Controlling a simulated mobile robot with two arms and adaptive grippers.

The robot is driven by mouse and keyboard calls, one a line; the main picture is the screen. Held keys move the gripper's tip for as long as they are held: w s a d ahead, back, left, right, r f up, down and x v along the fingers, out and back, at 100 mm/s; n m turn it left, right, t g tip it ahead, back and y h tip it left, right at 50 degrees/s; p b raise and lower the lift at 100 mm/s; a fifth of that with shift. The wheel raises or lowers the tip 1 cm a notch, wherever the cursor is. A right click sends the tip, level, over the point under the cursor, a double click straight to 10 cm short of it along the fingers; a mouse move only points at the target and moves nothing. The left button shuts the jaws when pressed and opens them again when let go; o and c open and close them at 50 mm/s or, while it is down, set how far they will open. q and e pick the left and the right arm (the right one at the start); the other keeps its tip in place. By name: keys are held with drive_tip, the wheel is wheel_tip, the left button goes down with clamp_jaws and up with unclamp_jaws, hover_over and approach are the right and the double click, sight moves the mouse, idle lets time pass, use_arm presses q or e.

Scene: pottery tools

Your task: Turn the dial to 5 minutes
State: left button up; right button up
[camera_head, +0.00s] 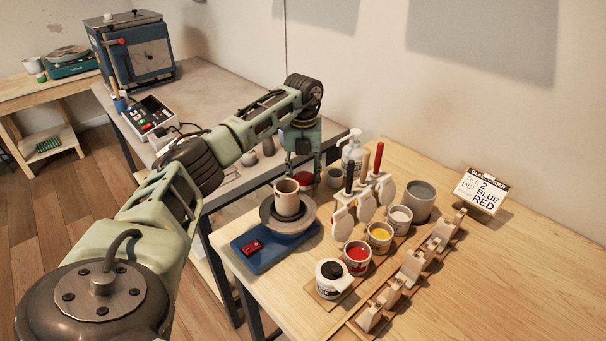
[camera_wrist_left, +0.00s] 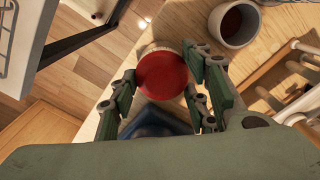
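A round red-topped thing (camera_head: 304,179) stands near the far left edge of the wooden table. In the left wrist view its red disc (camera_wrist_left: 161,75) shows over a pale body. It may be the dial; no minute marks or pointer are readable. My left gripper (camera_head: 304,165) points down at it, fingers spread. In the left wrist view the open fingers (camera_wrist_left: 160,85) lie on both sides of the red disc; whether they touch it I cannot tell. A control panel with buttons (camera_head: 151,115) stands on the grey table. My right gripper is not in view.
Close by are a blue pottery wheel (camera_head: 268,252) with a beige cup (camera_head: 287,197), a tool rack (camera_head: 386,190), a pump bottle (camera_head: 351,153) and several paint pots. A blue kiln (camera_head: 133,48) stands at the back left.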

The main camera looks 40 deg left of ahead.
use_arm(q)
drive_tip(key=c, duration=0.5)
drive_tip(key=shift+c, duration=0.2)
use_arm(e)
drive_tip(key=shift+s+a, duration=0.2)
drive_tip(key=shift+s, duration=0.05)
use_arm(q)
drive_tip(key=shift+m, duration=0.4)
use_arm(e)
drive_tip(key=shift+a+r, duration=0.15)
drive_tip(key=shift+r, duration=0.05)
use_arm(q)
drive_tip(key=m+p, duration=0.1)
drive_tip(key=m, duration=0.2)
drive_tip(key=shift+a+m, duration=0.1)
drive_tip(key=shift+m, duration=0.2)
drive_tip(key=shift+m+p, duration=0.3)
drive_tip(key=shift+m, duration=0.2)
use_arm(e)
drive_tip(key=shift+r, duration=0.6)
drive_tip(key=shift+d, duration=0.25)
use_arm(q)
drive_tip(key=o, duration=1.1)
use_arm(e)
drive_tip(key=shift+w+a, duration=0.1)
